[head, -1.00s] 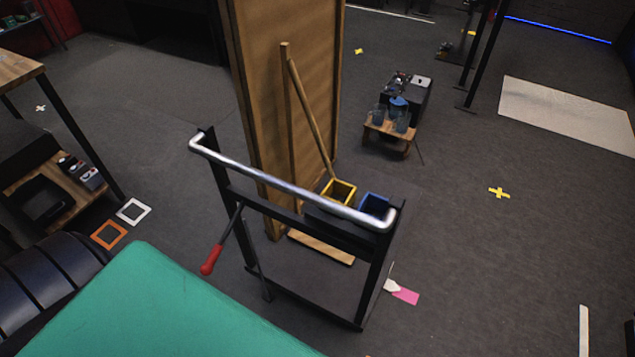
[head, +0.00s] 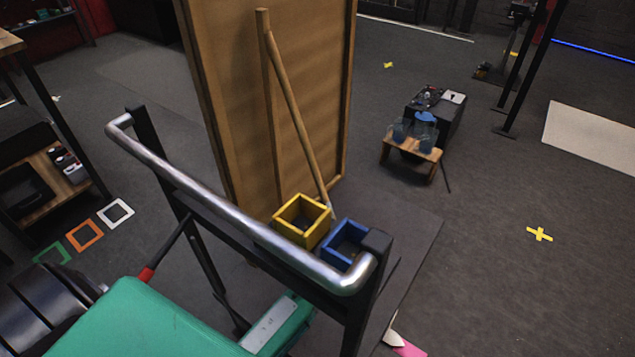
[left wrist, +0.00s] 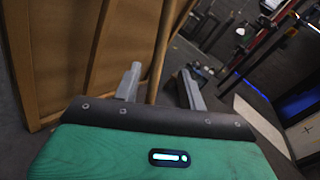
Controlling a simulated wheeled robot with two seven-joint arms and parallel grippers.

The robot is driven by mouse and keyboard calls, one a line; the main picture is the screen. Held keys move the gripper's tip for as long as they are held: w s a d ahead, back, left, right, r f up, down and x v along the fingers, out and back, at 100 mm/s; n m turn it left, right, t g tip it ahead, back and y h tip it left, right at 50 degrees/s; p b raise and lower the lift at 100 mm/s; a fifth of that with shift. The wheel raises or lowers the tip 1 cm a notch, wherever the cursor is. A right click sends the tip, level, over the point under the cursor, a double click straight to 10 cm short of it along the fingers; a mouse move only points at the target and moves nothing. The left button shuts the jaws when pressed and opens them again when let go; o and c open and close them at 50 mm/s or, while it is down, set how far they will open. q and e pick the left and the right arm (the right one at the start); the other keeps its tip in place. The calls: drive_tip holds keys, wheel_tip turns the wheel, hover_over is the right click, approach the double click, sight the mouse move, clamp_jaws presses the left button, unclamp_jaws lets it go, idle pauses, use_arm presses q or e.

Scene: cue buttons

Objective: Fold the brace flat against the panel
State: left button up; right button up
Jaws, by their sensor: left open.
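The tall wooden panel (head: 225,110) stands upright beyond a metal rail in the head view, and fills the left of the left wrist view (left wrist: 60,50). The brace (head: 297,115), a thin wooden rod, slants from the panel's upper part down to the right, its lower end near the yellow box. A vertical wooden strip (head: 268,100) runs beside it. In the left wrist view my left gripper (left wrist: 160,88) is open, with two grey fingers apart. A wooden rod (left wrist: 163,45) shows between them, apparently farther off; contact cannot be told. My right gripper is not in view.
A silver rail (head: 230,215) on a black frame stands in front of the panel. A yellow box (head: 300,220) and a blue box (head: 345,243) sit behind it. A small wooden stool (head: 412,158) with jars stands right of the panel. Floor at right is mostly clear.

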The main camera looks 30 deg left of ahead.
sight(318, 174)
use_arm(q)
drive_tip(key=x, duration=0.4)
drive_tip(key=r+b+x, duration=0.1)
drive_tip(key=x, duration=0.9)
drive_tip(key=shift+a+r+b, duration=0.1)
drive_tip(key=shift+r+b, duration=0.15)
drive_tip(key=shift+b, duration=0.1)
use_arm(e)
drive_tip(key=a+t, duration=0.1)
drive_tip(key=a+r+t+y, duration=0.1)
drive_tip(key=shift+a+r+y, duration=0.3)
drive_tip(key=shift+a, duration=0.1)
use_arm(q)
drive_tip(key=shift+s, duration=0.1)
clamp_jaws()
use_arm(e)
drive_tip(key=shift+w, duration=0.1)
